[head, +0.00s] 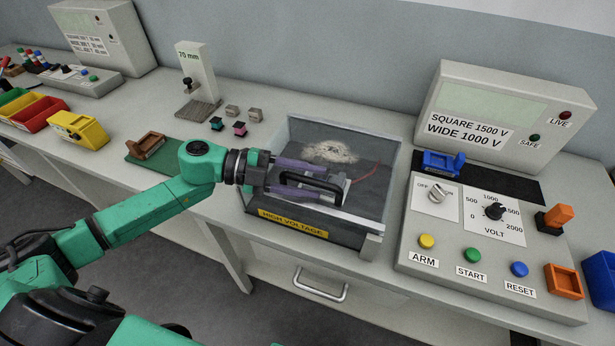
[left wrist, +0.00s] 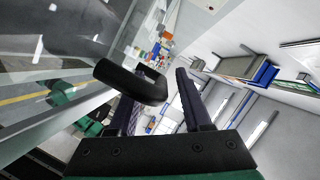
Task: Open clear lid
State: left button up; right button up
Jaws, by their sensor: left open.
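The clear lid (head: 378,150) lies shut over a dark-floored test box (head: 355,242) with a yellow HIGH VOLTAGE label. A black bar handle (head: 318,181) is at the front of the lid. My left gripper (head: 318,178) comes in from the left, its purple fingers open at the handle. In the left wrist view the handle (left wrist: 130,84) crosses in front of one finger, and its bent end shows near the gap between the fingers (left wrist: 160,100). I cannot tell whether they touch. My right gripper is not in view.
The control panel (head: 405,240) with knobs and buttons stands close to the right of the box. A drawer handle (head: 320,286) juts below the bench.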

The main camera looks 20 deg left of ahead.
pick_arm(q)
grip_shut()
jog(key=shift+f, duration=0.1)
dwell(1.2)
